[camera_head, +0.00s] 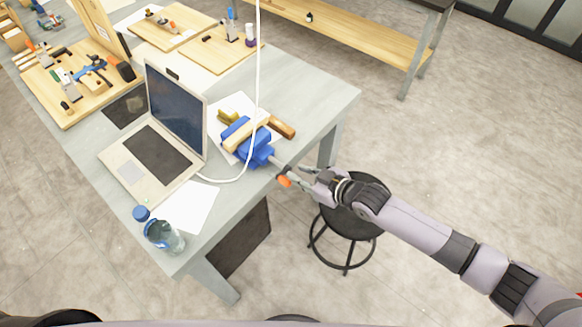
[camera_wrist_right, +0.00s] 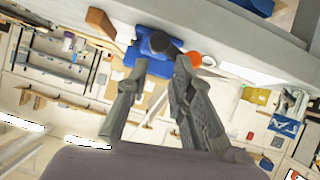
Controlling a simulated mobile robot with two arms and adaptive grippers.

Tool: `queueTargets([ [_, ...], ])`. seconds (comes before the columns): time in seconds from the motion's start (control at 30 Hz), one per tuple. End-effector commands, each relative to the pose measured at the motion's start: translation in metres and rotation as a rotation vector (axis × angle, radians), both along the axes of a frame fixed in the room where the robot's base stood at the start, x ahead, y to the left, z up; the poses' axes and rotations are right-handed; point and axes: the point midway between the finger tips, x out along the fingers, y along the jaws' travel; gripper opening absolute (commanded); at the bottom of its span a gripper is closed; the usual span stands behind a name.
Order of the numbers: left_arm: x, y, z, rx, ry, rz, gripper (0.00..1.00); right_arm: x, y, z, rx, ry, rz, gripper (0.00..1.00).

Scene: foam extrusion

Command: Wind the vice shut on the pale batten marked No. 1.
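The blue vice (camera_head: 258,154) sits at the table's right edge, with its screw sticking out past the edge toward my right gripper. A pale batten (camera_head: 240,137) lies across the vice at its jaws; its marking is not legible, and I cannot tell how tightly it is held. An orange knob (camera_head: 284,181) shows at the screw's outer end, also in the right wrist view (camera_wrist_right: 195,58). My right gripper (camera_head: 288,173) is at this end. In the wrist view its fingers (camera_wrist_right: 158,70) are apart, with the dark round screw end (camera_wrist_right: 162,43) just beyond them. My left gripper is out of view.
An open laptop (camera_head: 150,150) and a clear bottle (camera_head: 163,236) stand left of the vice. A white cable (camera_head: 257,80) hangs down beside the vice and loops over the table. A brown wooden piece (camera_head: 283,127) lies behind it. A black stool (camera_head: 352,222) stands below my right arm.

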Motion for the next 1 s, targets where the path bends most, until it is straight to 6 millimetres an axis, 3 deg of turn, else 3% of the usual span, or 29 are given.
queueTargets([
  [0.8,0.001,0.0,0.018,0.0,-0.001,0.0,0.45,-0.034,-0.045,0.0,-0.002,0.001,0.0,0.22],
  [1.0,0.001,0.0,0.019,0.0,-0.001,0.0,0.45,-0.037,-0.047,0.0,0.0,0.0,0.0,0.22],
])
